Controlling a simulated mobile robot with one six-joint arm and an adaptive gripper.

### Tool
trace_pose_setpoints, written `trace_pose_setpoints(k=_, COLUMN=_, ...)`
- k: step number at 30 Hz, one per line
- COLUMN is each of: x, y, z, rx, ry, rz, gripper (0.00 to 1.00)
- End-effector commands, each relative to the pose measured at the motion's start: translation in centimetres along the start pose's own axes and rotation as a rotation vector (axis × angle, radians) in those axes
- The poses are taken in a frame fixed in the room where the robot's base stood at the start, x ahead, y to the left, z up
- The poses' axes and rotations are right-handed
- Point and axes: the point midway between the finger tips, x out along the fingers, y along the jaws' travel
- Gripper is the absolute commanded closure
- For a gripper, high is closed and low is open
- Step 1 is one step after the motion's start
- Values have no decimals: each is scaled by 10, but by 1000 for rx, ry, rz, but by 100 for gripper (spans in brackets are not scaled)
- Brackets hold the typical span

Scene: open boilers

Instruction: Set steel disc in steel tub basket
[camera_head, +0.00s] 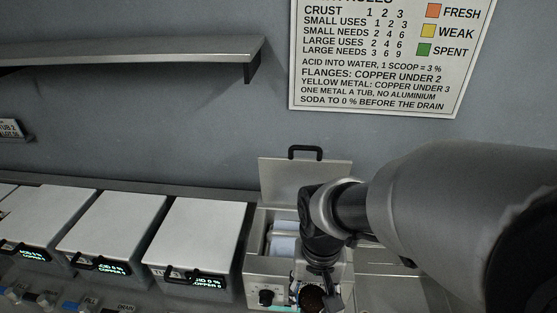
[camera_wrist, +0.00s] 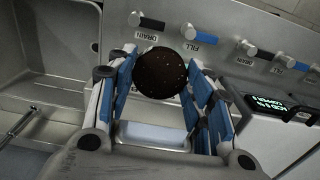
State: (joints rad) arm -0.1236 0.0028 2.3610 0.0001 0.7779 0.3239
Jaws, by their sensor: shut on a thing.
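My gripper (camera_head: 316,284) is shut on a dark, round, speckled disc (camera_head: 311,298), low in the head view at the front of an open-lidded unit. In the wrist view the disc (camera_wrist: 160,73) sits between the blue-padded fingers of my gripper (camera_wrist: 161,76), its dark face toward the camera. I take it to be the steel disc; its surface looks dark brown rather than bare metal. Several tubs with pale lids shut stand in a row, one of them here (camera_head: 195,228). I cannot tell which is the steel tub, and no basket shows clearly.
The open unit (camera_head: 268,268) has a raised lid (camera_head: 303,182), a knob and pale rounded shapes inside. Drain and fill levers (camera_wrist: 192,32) line a panel; a steel sink (camera_wrist: 45,75) lies at left. A shelf (camera_head: 130,55) and rules sign (camera_head: 390,50) hang above.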

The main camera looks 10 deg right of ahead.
Motion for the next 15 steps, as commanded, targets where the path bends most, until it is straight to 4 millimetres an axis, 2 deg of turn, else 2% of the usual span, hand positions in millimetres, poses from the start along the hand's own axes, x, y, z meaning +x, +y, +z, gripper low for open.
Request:
trace_pose_setpoints(k=6, x=2, y=0, z=-61, rx=2, ry=0, rz=0, gripper=84)
trace_pose_setpoints(k=15, x=2, y=0, z=-137, rx=1, ry=0, rz=0, gripper=84)
